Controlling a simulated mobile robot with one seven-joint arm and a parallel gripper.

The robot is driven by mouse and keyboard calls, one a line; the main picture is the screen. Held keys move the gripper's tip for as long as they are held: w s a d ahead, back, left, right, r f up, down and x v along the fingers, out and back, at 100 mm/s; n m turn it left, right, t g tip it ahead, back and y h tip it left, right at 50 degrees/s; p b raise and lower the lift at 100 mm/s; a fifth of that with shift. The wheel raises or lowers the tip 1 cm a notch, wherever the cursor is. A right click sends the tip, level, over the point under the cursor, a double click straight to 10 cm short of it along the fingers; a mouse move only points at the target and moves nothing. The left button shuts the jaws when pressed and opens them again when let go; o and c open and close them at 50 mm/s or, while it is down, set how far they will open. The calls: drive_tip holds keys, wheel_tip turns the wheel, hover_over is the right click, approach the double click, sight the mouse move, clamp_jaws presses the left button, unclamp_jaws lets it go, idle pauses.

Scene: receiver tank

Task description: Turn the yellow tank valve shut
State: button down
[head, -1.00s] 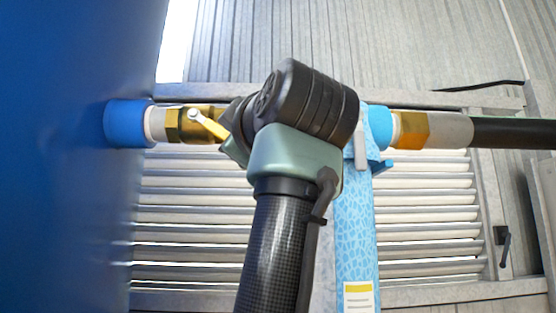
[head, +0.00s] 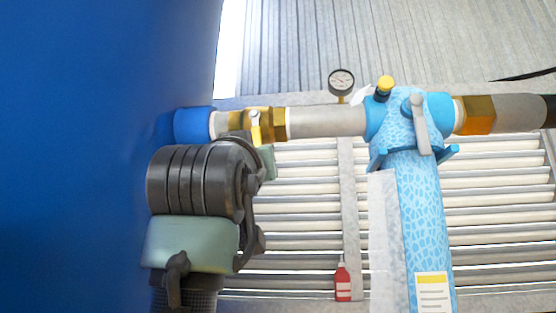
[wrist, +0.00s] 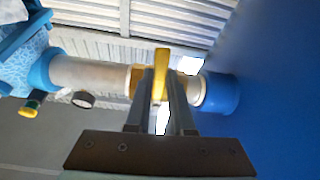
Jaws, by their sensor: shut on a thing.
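The yellow valve handle (head: 255,126) sits on a brass valve body (head: 278,122) in the pipe beside the blue tank (head: 90,150). In the head view the handle points crosswise to the pipe. In the wrist view the handle (wrist: 162,62) stands between the two dark fingers of my gripper (wrist: 160,88), which is shut on it. The brass body (wrist: 138,80) shows partly behind the fingers. In the head view my wrist covers the area below the valve, and my fingers are mostly hidden there.
Right of the valve, a grey pipe (head: 325,122) with a gauge (head: 341,82) runs to a light-blue filter housing (head: 398,125) with a yellow-topped knob (head: 385,85) and a grey lever (head: 418,120). A red bottle (head: 343,281) stands below. The tank wall is close on my left.

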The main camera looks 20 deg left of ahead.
drive_tip(key=shift+s+a+f+m+h, duration=0.15)
drive_tip(key=shift+a+m+h, duration=0.35)
drive_tip(key=shift+m, duration=0.4)
drive_tip(key=c, duration=0.8)
unclamp_jaws()
drive_tip(key=shift+a, duration=0.1)
